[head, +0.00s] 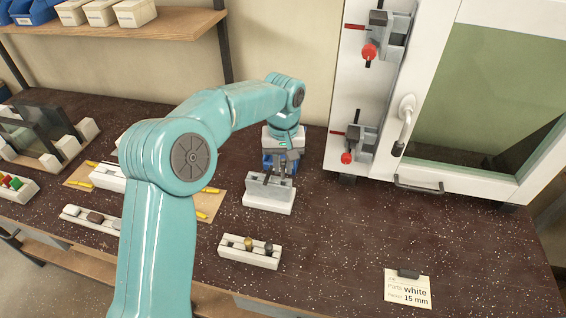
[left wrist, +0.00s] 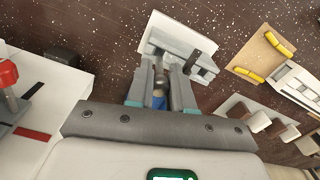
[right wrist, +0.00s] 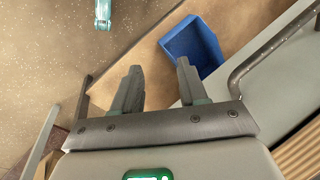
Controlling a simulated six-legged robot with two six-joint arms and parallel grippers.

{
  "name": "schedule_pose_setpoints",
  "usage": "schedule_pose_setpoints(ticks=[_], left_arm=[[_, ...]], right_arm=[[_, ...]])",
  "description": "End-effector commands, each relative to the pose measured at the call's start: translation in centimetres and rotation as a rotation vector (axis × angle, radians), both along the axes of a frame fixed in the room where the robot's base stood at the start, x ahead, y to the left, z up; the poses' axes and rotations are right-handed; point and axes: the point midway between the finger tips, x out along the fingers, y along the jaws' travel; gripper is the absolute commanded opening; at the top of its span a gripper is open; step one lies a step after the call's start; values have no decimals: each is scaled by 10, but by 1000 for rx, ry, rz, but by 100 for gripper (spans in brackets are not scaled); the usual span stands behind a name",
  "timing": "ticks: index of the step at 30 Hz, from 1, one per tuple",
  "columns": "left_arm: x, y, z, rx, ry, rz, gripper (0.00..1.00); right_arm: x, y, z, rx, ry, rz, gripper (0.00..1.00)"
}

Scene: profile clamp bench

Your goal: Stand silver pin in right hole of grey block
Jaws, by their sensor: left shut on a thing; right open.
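The grey block (head: 268,200) stands on the dark speckled bench in the middle of the head view, and shows beyond the fingers in the left wrist view (left wrist: 160,27). A dark post (left wrist: 191,63) stands up at the block. My left gripper (head: 279,172) points down over the block, shut on the silver pin (left wrist: 163,66). The fingers hide much of the pin, and I cannot tell whether its lower end is in a hole. My right gripper (right wrist: 156,80) is open and empty, away from the block.
A pale holder (head: 236,252) with a brass and a dark piece stands in front. A white cabinet with red-tipped clamps (head: 368,52) stands right. A card (head: 408,290) lies front right. A blue bin (right wrist: 192,47) is beyond my right gripper.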

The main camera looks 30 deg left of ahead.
Motion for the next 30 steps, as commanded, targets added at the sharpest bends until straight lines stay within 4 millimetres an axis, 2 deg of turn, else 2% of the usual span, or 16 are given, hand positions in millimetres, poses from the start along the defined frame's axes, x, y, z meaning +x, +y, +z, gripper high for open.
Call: schedule_pose_setpoints(ticks=[11, 30], left_arm=[[0, 0, -1, 0, 0, 0, 0], [0, 0, -20, 0, 1, 0, 0]], right_arm=[[0, 0, -1, 0, 0, 0, 43], [0, 0, -14, 0, 0, 0, 43]])
